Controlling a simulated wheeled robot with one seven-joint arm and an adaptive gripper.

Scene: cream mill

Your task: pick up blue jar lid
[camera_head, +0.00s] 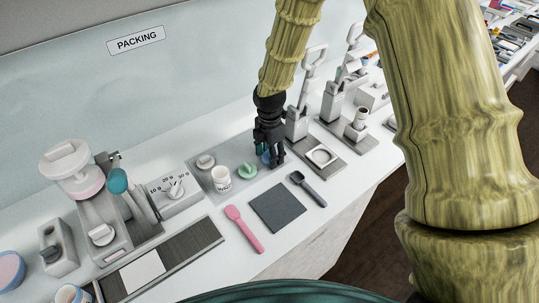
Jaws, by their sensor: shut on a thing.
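The blue jar lid (265,158) is a small blue shape, mostly hidden behind the fingers of my gripper (273,160). My black gripper points down over the right end of a grey tray (207,188) and is shut on the lid. I cannot tell whether the lid is still touching the tray. A green lid-like piece (247,171) lies just left of the gripper, and a white cup with print (221,180) stands further left in the tray.
A pink spatula (243,228), a dark square mat (277,207) and a dark spatula (308,188) lie in front of the tray. White press-like devices (297,122) stand close behind and right of the gripper. A mill (100,200) and a dial box (174,191) stand left.

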